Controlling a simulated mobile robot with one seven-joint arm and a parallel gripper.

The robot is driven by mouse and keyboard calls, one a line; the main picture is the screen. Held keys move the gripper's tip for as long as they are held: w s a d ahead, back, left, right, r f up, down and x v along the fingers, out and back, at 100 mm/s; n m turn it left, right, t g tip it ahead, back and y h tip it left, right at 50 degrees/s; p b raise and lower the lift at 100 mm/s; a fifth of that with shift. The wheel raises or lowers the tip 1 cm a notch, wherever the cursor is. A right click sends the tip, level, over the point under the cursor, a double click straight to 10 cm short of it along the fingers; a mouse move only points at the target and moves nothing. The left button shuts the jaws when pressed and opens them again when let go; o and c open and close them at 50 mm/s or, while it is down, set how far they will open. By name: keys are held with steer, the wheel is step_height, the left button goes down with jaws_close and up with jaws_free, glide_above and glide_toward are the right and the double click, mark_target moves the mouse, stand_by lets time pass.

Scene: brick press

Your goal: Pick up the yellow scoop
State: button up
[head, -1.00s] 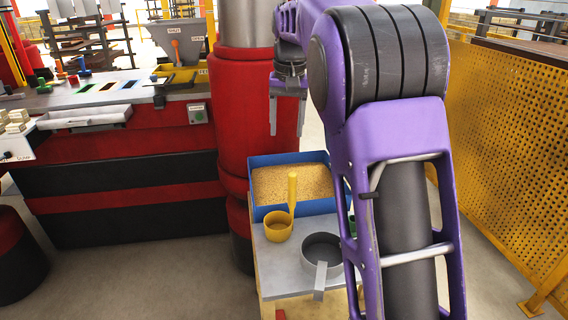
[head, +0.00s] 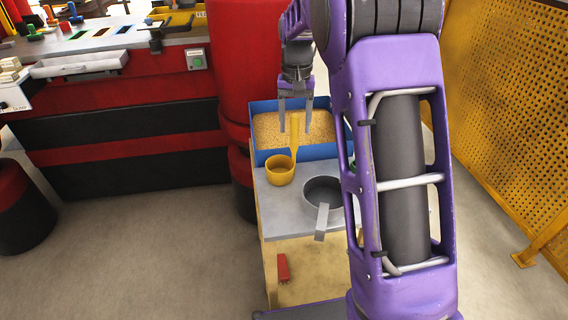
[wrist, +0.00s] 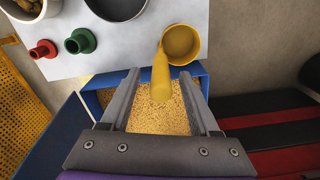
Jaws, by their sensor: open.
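The yellow scoop (head: 280,171) stands on the grey top of a small stand, with its round cup toward the front and its handle (head: 294,132) rising toward the back, by the blue tray. My gripper (head: 295,130) is open and points down, its fingers at either side of the handle in the head view. In the wrist view the scoop cup (wrist: 181,44) lies beyond the fingertips, and the handle (wrist: 161,80) points back between the two open fingers (wrist: 158,78). I cannot tell whether a finger touches it.
The blue tray (head: 322,153) of grainy yellow material sits behind the scoop. A dark round pan (head: 322,191) with a grey handle stands to its right. Green (wrist: 80,41) and red (wrist: 43,49) pieces lie farther off. A yellow mesh fence (head: 500,110) stands at the right.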

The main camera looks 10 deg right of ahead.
mark_target(294, 138)
step_height(294, 138, down, 5)
steer(key=shift+s+a+r+b, duration=0.1)
steer(key=shift+s+b, duration=0.05)
steer(key=shift+b, duration=0.25)
jaws_close()
